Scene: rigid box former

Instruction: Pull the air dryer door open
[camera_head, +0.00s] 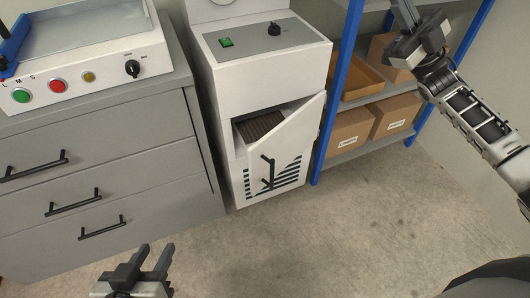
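The air dryer (240,85) is a white cabinet in the middle of the head view, with a green switch and a black knob on top. Its white door (292,145) stands partly open, swung outward from its right side. A dark ribbed interior (260,124) shows through the gap. The black door handle (268,171) is near the door's free left edge, with nothing touching it. My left gripper (143,258) is open and empty at the bottom, well below and left of the handle. My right gripper (412,22) is at the upper right, before the shelf; its finger gap is unclear.
A grey drawer cabinet (98,135) with black handles stands left of the dryer, bearing a white machine (88,62) with coloured buttons. A blue-framed shelf (335,100) with cardboard boxes (350,132) stands close on the right. The floor (310,240) in front is clear.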

